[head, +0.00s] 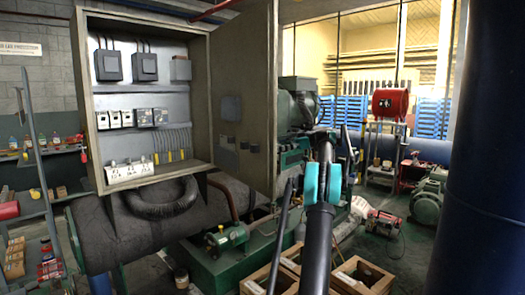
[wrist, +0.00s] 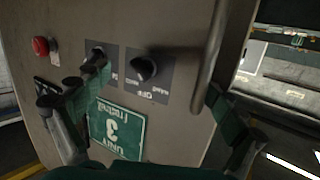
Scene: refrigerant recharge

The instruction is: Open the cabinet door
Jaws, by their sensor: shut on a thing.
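The grey cabinet (head: 150,80) stands open at the left of the head view, with breakers and wiring showing inside. Its door (head: 243,95) is swung out to the right, with its inner face towards the head camera. The wrist view shows the door's outer face (wrist: 170,25) close up, with a vertical bar handle (wrist: 211,50) at its right side. My gripper (wrist: 155,85) is at this face, one finger against the handle's lower end. The fingers look spread, but the gripper is shut on the handle; the exact contact is unclear. The door hides my gripper in the head view.
The outer face carries a red button (wrist: 41,46), a black knob (wrist: 143,68) and a green sign (wrist: 117,130). Green machinery (head: 235,255) and wooden crates (head: 362,274) crowd the floor below. A thick dark blue column (head: 490,150) stands at the right.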

